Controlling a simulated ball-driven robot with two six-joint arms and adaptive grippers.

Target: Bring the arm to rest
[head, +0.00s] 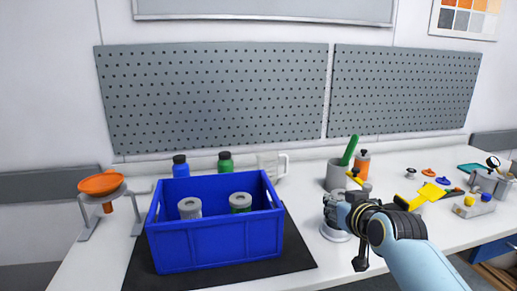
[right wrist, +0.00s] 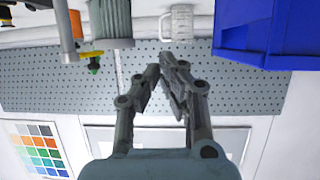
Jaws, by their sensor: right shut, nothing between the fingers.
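My right gripper (head: 338,208) is in the right half of the head view, above the white bench, to the right of the blue crate (head: 215,239). Its fingers are shut and empty; they also show shut in the right wrist view (right wrist: 165,62). The blue crate stands on a black mat (head: 296,250) and holds two grey cylinders, one plain (head: 190,208) and one with green on it (head: 240,203). The crate also shows at the upper right of the right wrist view (right wrist: 255,45). My left gripper is not in view.
A grey cup (head: 338,176) with a green-handled tool stands behind my gripper, beside an orange bottle (head: 362,163). A white disc-like base (head: 335,235) lies below it. Yellow tools (head: 425,195) lie to the right. An orange funnel (head: 101,184) on a stand is at left.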

